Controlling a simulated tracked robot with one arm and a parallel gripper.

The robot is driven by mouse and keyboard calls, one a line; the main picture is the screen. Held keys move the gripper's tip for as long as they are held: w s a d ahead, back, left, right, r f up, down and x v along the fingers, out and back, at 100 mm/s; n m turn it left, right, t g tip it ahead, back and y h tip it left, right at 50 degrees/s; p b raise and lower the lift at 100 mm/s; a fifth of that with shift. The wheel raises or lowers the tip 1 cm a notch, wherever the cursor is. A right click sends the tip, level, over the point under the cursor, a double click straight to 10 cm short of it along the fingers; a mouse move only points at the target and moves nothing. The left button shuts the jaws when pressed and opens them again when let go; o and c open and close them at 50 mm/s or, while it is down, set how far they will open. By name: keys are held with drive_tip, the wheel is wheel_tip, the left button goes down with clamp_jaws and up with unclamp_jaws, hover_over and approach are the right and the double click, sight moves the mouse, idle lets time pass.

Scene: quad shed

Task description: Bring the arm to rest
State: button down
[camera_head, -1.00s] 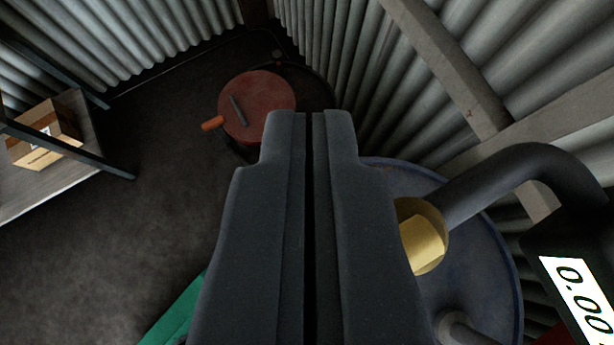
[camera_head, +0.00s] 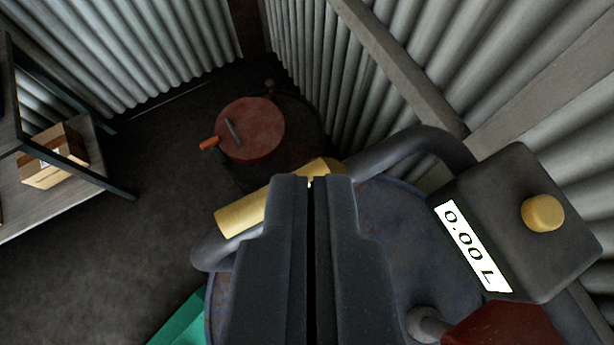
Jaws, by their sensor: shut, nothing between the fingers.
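My gripper (camera_head: 312,182) points forward in the middle of the view, its two dark fingers together with only a thin slit between them and nothing held. Just beyond and left of the fingertips is a brass-coloured fitting (camera_head: 243,212), partly hidden behind the fingers. I cannot tell whether the fingers touch it.
A blue drum (camera_head: 385,235) lies below the gripper. A grey pipe (camera_head: 405,145) arches to a meter (camera_head: 465,245) reading 0.00 L, with a yellow knob (camera_head: 543,213). A red round lid (camera_head: 262,135) is ahead. Shelving with a cardboard box (camera_head: 55,160) stands left. Corrugated walls close the right.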

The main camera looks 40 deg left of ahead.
drive_tip(key=s+a+r+m+t+h+b, duration=0.1)
drive_tip(key=s+a+r+m+t+b, duration=0.15)
drive_tip(key=s+a+r, duration=0.35)
drive_tip(key=s+a+r+m+t+h+b, duration=0.1)
drive_tip(key=s+m+t+h+b, duration=0.1)
drive_tip(key=s+h, duration=0.1)
drive_tip(key=s+a+r+m+t+h+b, duration=0.1)
drive_tip(key=s+a+m+t+h+b, duration=0.1)
drive_tip(key=s, duration=0.4)
drive_tip(key=shift+s+a+r+m+t+h+b, duration=0.3)
drive_tip(key=shift+m+t+h+b, duration=0.25)
drive_tip(key=shift+m, duration=0.3)
drive_tip(key=shift+w+d, duration=0.1)
